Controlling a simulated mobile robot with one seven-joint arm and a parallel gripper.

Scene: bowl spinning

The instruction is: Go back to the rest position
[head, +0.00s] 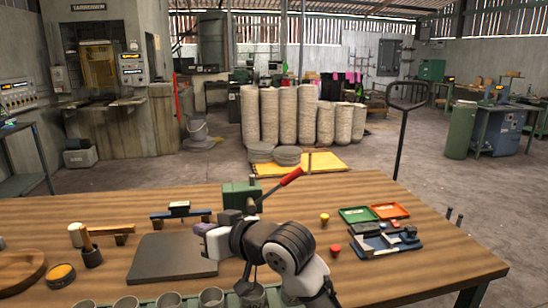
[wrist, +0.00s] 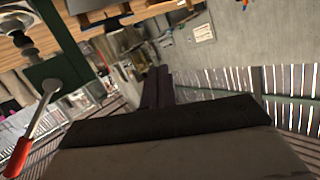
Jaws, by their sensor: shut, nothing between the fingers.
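My gripper (head: 203,240) is above the wooden table, over the right part of a dark grey flat plate (head: 165,258). In the wrist view my gripper (wrist: 158,72) shows as two dark fingers lying side by side, closed with nothing between them. My arm is folded near the front middle of the table in the head view. The wrist view is tilted and looks out past the table into the hall.
A green press (head: 236,194) with a red-handled lever (head: 291,177) stands just behind my gripper; its red handle (wrist: 17,158) is at left in the wrist view. Several grey cups (head: 168,300) line the front edge. Green (head: 356,214) and red trays (head: 390,210) lie at right.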

